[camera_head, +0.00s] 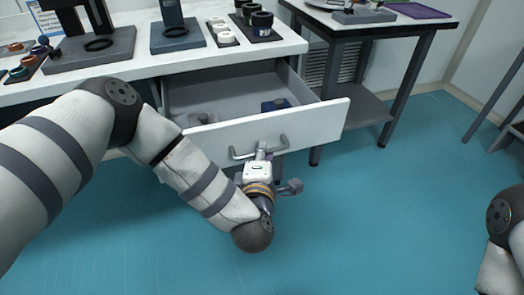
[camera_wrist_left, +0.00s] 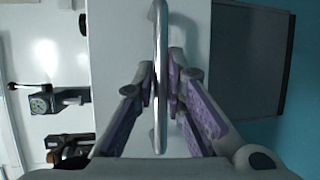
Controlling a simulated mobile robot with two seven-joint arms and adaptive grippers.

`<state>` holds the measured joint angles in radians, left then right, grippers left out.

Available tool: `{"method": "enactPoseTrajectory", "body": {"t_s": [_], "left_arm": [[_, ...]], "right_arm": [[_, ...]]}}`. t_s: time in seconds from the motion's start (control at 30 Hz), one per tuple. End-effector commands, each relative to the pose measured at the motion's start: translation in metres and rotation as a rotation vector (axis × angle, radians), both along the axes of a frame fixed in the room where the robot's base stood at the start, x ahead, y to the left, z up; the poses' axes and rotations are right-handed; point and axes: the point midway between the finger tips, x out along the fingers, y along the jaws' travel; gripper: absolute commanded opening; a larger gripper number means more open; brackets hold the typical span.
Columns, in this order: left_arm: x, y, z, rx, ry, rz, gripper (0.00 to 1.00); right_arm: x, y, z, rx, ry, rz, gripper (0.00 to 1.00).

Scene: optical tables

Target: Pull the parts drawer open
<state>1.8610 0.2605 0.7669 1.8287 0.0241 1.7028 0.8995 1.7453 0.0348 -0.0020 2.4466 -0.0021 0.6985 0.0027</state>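The parts drawer (camera_head: 230,133) stands pulled out from under the white worktable, its open inside showing. Its front carries a metal bar handle (camera_head: 240,154). My left gripper (camera_head: 263,152) is at the middle of this handle. In the left wrist view the handle (camera_wrist_left: 159,25) runs between the purple-padded fingers of my left gripper (camera_wrist_left: 161,80), which are closed around it near their tips. A dark blue part (camera_head: 276,104) and a small grey part (camera_head: 203,117) lie inside the drawer. My right gripper is out of view; only part of my right arm shows at the right edge.
The white worktable (camera_head: 285,45) above the drawer holds stands, trays and dark round parts. A second table (camera_head: 390,24) with a lower shelf (camera_head: 362,106) stands to the right. The teal floor (camera_head: 370,220) in front is clear.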

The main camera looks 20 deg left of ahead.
Motion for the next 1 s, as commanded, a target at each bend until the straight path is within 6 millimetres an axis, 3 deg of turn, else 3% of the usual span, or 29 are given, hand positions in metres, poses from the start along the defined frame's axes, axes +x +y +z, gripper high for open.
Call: {"method": "enactPoseTrajectory", "body": {"t_s": [0.4,0.47,0.7,1.0], "left_arm": [[-0.005,-0.001,0.0,0.002,0.002,0.0,0.3],[-0.014,-0.003,0.001,0.001,0.003,-0.001,0.3],[-0.074,-0.022,0.013,-0.003,0.007,-0.02,0.3],[-0.11,-0.027,0.018,0.002,0.012,-0.016,0.3]], "right_arm": [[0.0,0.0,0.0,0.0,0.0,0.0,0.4],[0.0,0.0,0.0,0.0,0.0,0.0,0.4],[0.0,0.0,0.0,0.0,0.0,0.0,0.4],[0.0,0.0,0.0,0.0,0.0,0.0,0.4]]}}
